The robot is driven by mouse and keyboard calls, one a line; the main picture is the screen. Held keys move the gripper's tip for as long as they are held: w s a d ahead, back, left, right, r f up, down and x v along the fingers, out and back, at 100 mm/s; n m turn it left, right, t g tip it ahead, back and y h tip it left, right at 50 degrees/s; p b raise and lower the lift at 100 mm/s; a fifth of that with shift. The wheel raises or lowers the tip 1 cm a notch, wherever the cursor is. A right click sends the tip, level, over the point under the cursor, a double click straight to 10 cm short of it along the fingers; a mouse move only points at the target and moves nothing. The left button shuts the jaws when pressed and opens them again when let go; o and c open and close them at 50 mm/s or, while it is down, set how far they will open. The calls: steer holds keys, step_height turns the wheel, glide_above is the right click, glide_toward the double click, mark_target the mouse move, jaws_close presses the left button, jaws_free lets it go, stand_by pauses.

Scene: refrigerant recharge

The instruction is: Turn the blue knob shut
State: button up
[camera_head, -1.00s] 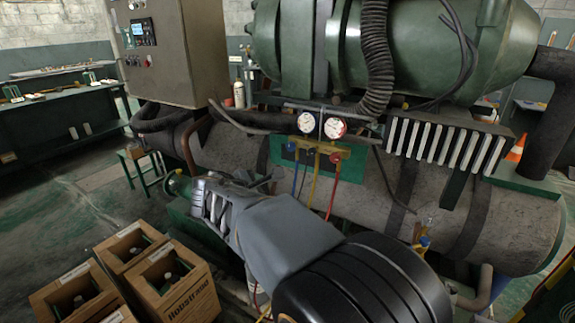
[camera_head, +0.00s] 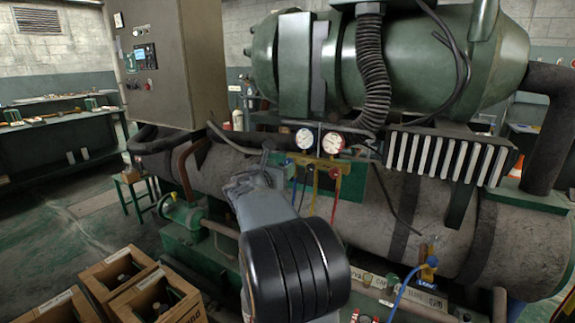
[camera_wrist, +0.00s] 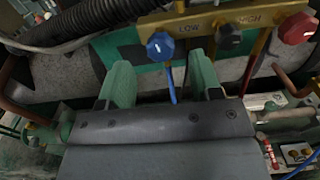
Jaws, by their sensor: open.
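The blue knob (camera_wrist: 160,46) sits on the brass manifold (camera_wrist: 205,22) under the LOW label in the wrist view, with a blue hose hanging below it. My gripper (camera_wrist: 162,80) is open, its two green fingers apart. In that view the knob appears just beyond and between the fingertips, with no visible contact. In the head view the manifold (camera_head: 325,163) hangs under two round gauges, and my arm reaches up to its left end. My gripper and the blue knob are hard to make out there.
A red knob (camera_wrist: 297,29) and a dark middle knob (camera_wrist: 229,38) share the manifold. A thick pipe (camera_head: 405,215) runs behind it. A black corrugated hose (camera_head: 372,70) hangs above. Wooden crates (camera_head: 150,294) stand on the floor at lower left.

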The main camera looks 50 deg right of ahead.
mark_target(287, 164)
steer(key=shift+x, duration=2.2)
steer(key=c, duration=0.9)
